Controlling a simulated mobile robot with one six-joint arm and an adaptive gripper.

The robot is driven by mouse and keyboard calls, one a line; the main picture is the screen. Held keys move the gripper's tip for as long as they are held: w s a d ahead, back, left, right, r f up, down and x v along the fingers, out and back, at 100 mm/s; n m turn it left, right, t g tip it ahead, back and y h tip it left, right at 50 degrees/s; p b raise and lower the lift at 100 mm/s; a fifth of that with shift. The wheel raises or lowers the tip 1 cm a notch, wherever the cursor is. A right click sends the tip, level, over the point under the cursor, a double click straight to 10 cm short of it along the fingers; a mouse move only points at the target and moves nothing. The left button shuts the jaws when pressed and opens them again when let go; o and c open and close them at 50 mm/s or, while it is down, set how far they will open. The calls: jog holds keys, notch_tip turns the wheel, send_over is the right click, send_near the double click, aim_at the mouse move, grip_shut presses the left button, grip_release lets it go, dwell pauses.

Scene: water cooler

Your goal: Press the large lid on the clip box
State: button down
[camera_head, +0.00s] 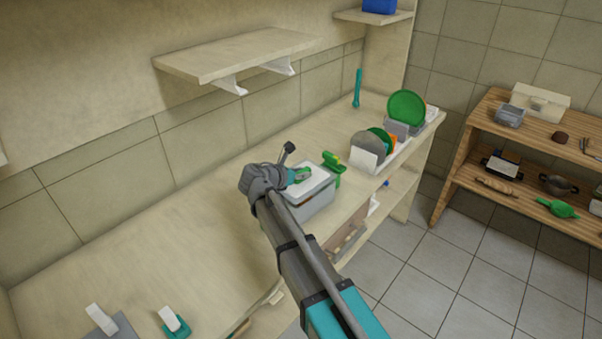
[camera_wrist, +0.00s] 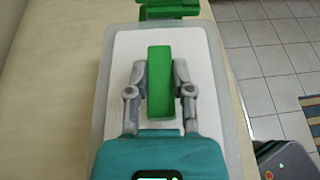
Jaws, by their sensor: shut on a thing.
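The clip box (camera_head: 312,204) is grey and stands on the counter. Its large white lid (camera_head: 318,181) lies over its top, and its grey rim (camera_wrist: 102,75) shows around the lid in the wrist view. A green handle (camera_wrist: 160,58) stands up in the middle of the lid (camera_wrist: 203,60). My gripper (camera_wrist: 160,80) is over the lid, shut on the green handle, with one finger on each side. It also shows in the head view (camera_head: 298,176). I cannot tell whether the lid is fully seated all round.
A green object (camera_head: 332,169) stands just beyond the box. A rack with green and grey plates (camera_head: 405,107) is at the counter's far end. A wall shelf (camera_head: 235,54) hangs above. The counter's near left (camera_head: 110,250) is mostly clear.

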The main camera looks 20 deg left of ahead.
jog(key=shift+f+b, duration=0.95)
jog(key=shift+f, duration=0.1)
jog(key=shift+c, duration=2.1)
grip_release()
jog(key=o, duration=0.4)
jog(key=shift+s+r, duration=0.1)
jog(key=shift+p+v, duration=1.9)
jog(key=shift+v, duration=2.95)
